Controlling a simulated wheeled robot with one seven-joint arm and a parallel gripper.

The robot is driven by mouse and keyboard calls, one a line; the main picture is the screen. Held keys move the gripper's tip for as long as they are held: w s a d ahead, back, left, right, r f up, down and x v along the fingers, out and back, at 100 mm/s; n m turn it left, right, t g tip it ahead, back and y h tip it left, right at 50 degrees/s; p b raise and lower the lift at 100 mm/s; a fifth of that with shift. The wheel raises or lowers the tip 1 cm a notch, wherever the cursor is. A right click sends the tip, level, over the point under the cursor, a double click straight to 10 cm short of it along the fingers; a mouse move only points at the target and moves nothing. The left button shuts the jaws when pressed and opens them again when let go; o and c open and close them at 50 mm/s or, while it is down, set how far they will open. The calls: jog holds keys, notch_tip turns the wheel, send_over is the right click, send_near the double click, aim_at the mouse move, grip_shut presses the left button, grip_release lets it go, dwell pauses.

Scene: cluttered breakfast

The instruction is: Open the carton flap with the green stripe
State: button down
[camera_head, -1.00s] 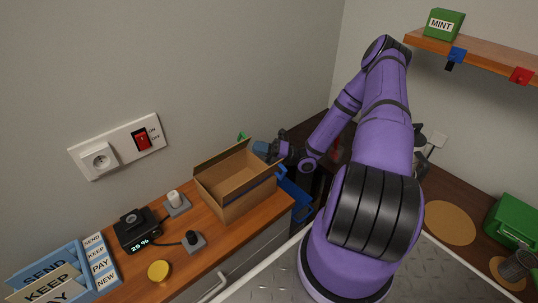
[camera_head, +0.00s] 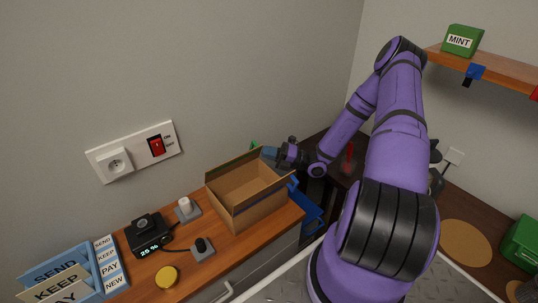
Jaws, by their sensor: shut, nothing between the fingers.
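The brown carton (camera_head: 241,210) stands on the wooden counter with its top open and its inside in view. Its far flap (camera_head: 232,167) stands up along the back edge. My gripper (camera_head: 268,153) has blue fingertips and is shut and empty at that corner, by the end of the far flap. Whether it touches the carton is unclear.
Left of the carton are a white plug on a grey base (camera_head: 187,208), a black knob (camera_head: 202,247), a black device reading 25 % (camera_head: 149,236), a yellow disc (camera_head: 167,275) and blue letter trays (camera_head: 62,278). A blue object (camera_head: 308,212) is right of the carton.

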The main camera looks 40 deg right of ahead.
jog(key=w+m+h, duration=0.1)
jog(key=w+r+m+g+h, duration=0.1)
jog(key=m, duration=0.1)
jog(key=w+m+g+h, duration=0.1)
jog(key=shift+w+a+r, duration=0.1)
jog(key=shift+w+r, duration=0.15)
jog(key=shift+r, duration=0.15)
jog(key=shift+w, duration=0.15)
dwell(0.6)
jog(key=s+d+r, duration=0.3)
jog(key=s+d, duration=0.4)
jog(key=s, duration=0.3)
jog(key=shift+s+d, duration=0.2)
jog(key=shift+d, duration=0.05)
jog(key=shift+r, duration=0.1)
